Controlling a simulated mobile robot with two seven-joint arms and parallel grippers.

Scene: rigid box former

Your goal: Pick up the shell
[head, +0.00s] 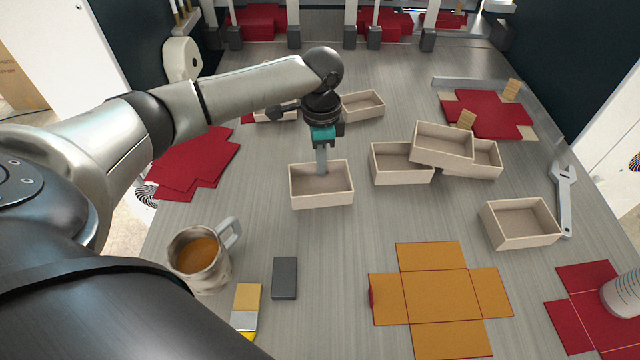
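Several open beige box shells sit on the grey table. One shell (322,200) stands upright near the middle, directly below my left gripper (321,172). The gripper points down, and its fingers reach the shell's far wall, overlapping it in this view. I cannot tell whether they touch or straddle that wall, or how wide the fingers are apart. Other shells are a tilted one (442,157) resting across two shells (401,178), one at the right (521,238), and one farther back (362,117). My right gripper is not in view.
A mug of orange-brown drink (196,276), a dark grey block (285,278) and a yellow-and-white item (245,310) are at the front left. A flat orange blank (433,295) lies in front. Red blanks (190,170) lie left; a wrench (564,200) lies right.

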